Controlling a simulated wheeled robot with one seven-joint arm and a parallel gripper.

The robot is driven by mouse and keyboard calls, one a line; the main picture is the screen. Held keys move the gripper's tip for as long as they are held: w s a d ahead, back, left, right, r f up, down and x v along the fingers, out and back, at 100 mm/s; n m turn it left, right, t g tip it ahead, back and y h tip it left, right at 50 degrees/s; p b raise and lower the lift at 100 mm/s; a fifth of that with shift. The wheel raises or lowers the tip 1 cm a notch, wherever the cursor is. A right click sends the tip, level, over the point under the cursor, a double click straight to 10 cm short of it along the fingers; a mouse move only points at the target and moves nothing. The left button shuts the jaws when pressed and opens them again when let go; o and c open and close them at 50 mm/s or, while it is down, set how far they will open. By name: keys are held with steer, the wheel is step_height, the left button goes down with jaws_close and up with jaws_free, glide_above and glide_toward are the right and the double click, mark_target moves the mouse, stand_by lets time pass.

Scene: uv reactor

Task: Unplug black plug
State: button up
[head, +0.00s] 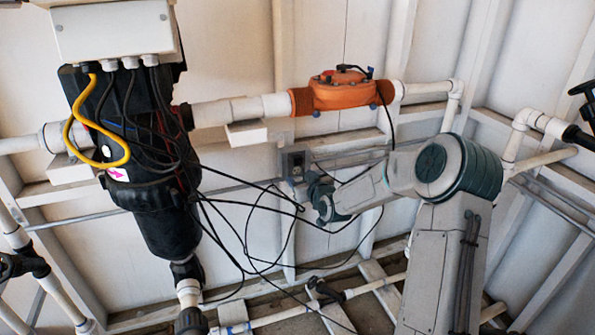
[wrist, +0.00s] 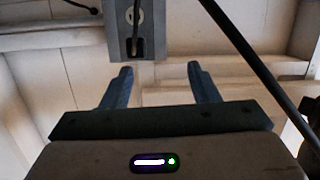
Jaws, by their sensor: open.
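A grey socket box (wrist: 150,28) is at the top of the wrist view, beyond my fingertips. It has a round white socket above and a dark square recess below. Something dark sits in these, but I cannot tell whether it is the black plug. The box is also on the wall post in the head view (head: 293,160). My gripper (wrist: 160,70) is open, with nothing between its two blue-grey fingers; the box is up and left of the gap. In the head view my gripper (head: 308,185) is close to the box, partly among black cables.
Loose black cables (head: 250,245) hang between the black reactor (head: 150,160) and the box. An orange pipe fitting (head: 340,93) is above. White pipes and wall beams surround the arm.

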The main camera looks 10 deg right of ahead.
mark_target(299, 162)
steer(key=d+t, duration=0.1)
steer(key=w+d+f+m, duration=0.1)
steer(key=w+d+t+b, duration=0.1)
steer(key=shift+w+f+m+t+h, duration=0.25)
steer(key=shift+f+m+t+h, duration=0.05)
steer(key=w, duration=0.2)
steer(key=w+a, duration=0.1)
steer(key=w, duration=0.2)
steer(key=w+b, duration=0.1)
steer(key=w, duration=0.1)
steer(key=shift+w+a+f, duration=0.15)
steer(key=shift+a+f, duration=0.05)
steer(key=shift+a, duration=0.1)
steer(key=shift+w+a+r+b, duration=0.1)
steer(key=shift+w+b, duration=0.05)
steer(key=shift+w, duration=0.25)
steer(key=shift+w+a+r+b, duration=0.1)
steer(key=shift+w+b, duration=0.05)
steer(key=shift+w, duration=0.2)
steer(key=shift+b, duration=0.95)
stand_by(0.4)
